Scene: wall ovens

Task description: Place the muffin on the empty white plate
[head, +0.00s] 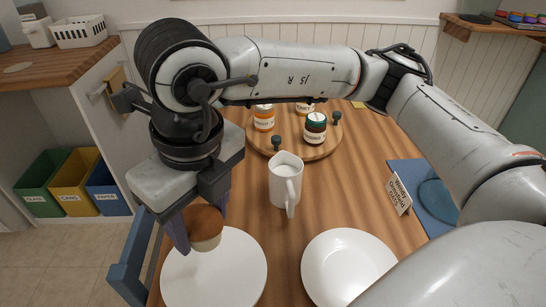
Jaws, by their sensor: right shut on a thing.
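The muffin (204,228) has a brown top and a pale base. My right gripper (200,226) is shut on it, pointing down, with a purple finger on each side. The muffin is over the upper left part of a white plate (225,275). I cannot tell whether its base touches the plate. A second white plate (348,268) lies to the right and its visible surface is bare; my arm hides its lower right edge. My left gripper does not show.
A white pitcher (286,180) stands behind the plates. A round wooden tray (318,148) with several jars is farther back. A blue mat (428,200) and name card (399,192) are at right. A blue chair (130,262) stands at left.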

